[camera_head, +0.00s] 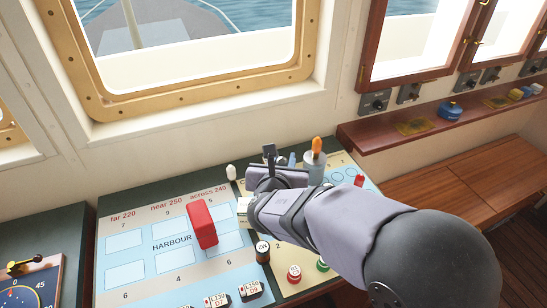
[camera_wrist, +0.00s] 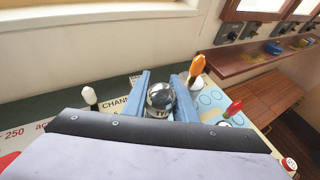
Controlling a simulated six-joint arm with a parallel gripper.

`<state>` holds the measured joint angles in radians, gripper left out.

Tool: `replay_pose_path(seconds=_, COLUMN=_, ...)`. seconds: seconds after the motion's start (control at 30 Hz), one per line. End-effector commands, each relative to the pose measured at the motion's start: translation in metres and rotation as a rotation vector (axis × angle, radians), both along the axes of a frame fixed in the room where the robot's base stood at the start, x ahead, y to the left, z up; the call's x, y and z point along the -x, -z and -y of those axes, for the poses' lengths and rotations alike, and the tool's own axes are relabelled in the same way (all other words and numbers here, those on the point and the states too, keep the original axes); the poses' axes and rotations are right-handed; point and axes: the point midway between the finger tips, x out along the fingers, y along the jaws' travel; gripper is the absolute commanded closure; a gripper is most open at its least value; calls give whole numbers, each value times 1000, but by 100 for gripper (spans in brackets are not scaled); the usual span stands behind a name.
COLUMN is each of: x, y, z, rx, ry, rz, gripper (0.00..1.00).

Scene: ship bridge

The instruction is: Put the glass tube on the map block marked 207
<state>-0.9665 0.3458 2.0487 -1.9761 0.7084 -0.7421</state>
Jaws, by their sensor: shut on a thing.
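My gripper (camera_head: 290,165) is over the right-hand part of the console, partly hidden by my own wrist in the head view. In the wrist view its two blue fingers (camera_wrist: 162,98) are closed around a clear, shiny, round-ended thing, which looks like the glass tube (camera_wrist: 160,95) seen end-on. Its length is hidden. The chart panel (camera_head: 118,222) carries printed numbers and the word HARBOUR. I cannot read 207 on any block. A pale block (camera_head: 243,209) with small print sits just left of my wrist, partly covered by it.
A red block (camera_head: 201,224) stands on the chart. White-labelled blocks (camera_head: 249,290), a dark knob (camera_head: 262,251) and a red knob (camera_head: 294,273) lie near the front. An orange-topped piece (camera_head: 316,145) and a white peg (camera_head: 231,172) stand close to my gripper.

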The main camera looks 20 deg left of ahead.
Motion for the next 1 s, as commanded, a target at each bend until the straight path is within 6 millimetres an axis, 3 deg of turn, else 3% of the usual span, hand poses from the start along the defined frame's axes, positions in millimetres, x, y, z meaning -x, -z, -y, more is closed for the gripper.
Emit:
replay_pose_path(seconds=0.2, x=-59, y=-28, z=-49, rx=-1, ry=-94, rz=1, gripper=97)
replay_pose_path(seconds=0.5, x=-128, y=-61, z=-93, rx=-1, ry=-235, rz=1, gripper=97)
replay_pose_path(seconds=0.7, x=-155, y=-77, z=-107, rx=-2, ry=-302, rz=0, gripper=97)
replay_pose_path(seconds=1.0, x=-164, y=-82, z=-111, rx=0, ry=-328, rz=1, gripper=97)
